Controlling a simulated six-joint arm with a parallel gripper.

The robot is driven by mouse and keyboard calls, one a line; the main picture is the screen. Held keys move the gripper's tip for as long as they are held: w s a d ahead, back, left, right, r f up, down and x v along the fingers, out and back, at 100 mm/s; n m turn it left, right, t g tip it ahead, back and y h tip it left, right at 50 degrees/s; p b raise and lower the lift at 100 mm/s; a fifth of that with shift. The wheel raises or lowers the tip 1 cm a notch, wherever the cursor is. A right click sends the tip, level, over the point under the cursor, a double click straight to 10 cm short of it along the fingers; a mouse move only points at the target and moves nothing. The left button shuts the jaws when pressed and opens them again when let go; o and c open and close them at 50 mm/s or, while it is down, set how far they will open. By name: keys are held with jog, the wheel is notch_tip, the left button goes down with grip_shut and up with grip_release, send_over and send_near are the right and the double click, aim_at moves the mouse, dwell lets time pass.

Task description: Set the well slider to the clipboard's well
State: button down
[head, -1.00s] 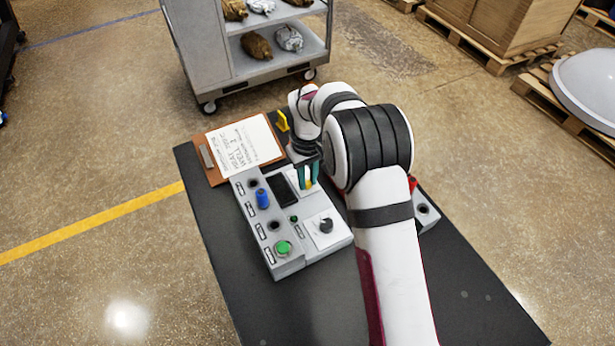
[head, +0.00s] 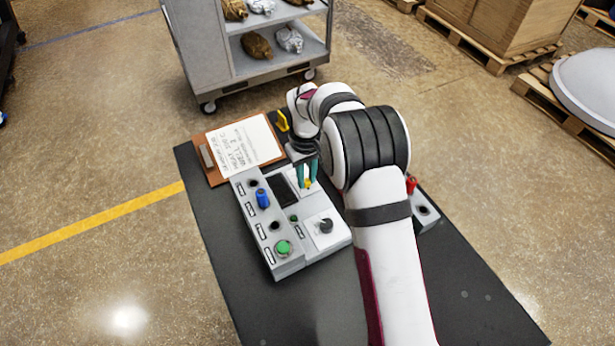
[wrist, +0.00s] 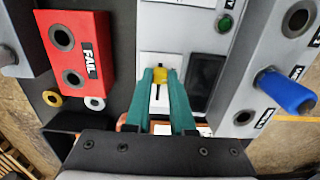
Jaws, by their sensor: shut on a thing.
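The well slider's yellow knob (wrist: 160,75) sits on a white plate with a dark slot (wrist: 158,92) in the wrist view. My gripper (wrist: 161,82) has teal fingers shut on the yellow knob; in the head view my gripper (head: 307,183) is over the upper right of the grey control panel (head: 262,229). Yellow shows just below the fingertips there. The clipboard (head: 237,147) lies behind the panel, with handwriting on its paper that appears to include "WELL 2". The slider's scale marks are too small to read.
A blue knob (head: 262,198), a green button (head: 283,248), a dark rotary knob (head: 326,225) and a dark screen (head: 283,190) are on the panel. A red FAIL block (wrist: 77,55) is left of the slider in the wrist view. The table's front is clear.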

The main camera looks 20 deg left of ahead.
jog(key=shift+w+a+r, duration=0.1)
jog(key=shift+w+a, duration=0.6)
jog(key=shift+w, duration=0.05)
jog(key=c, duration=0.8)
grip_release()
jog(key=shift+o, duration=0.2)
notch_tip(320, 180, up, 16)
jog(key=shift+d, duration=0.1)
